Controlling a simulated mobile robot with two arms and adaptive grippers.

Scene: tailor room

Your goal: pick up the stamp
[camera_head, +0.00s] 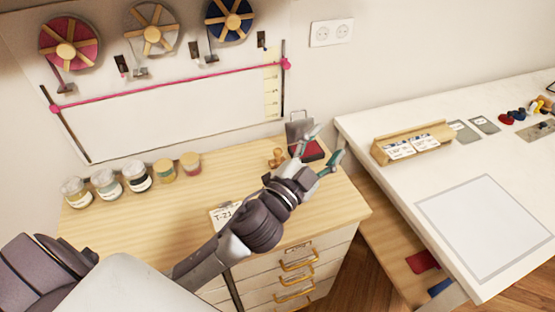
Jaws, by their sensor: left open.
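The stamp (276,157), a small wooden piece with a knob handle, stands upright on the wooden top of the drawer cabinet, near the wall. An ink pad (310,153) with a red pad and a raised dark lid stands just right of it, partly hidden by my gripper. My left gripper (325,146) is open, its greenish fingertips over and in front of the ink pad, to the right of the stamp. Nothing shows between its fingers except the view of the ink pad behind. My right gripper is not in view.
Several jars (138,176) line the back left of the cabinet top (180,215). A card marked T-21 (222,214) lies near its front edge. A white table (400,185) at right holds a wooden card holder (412,143). Spools (70,45) hang on the wall board.

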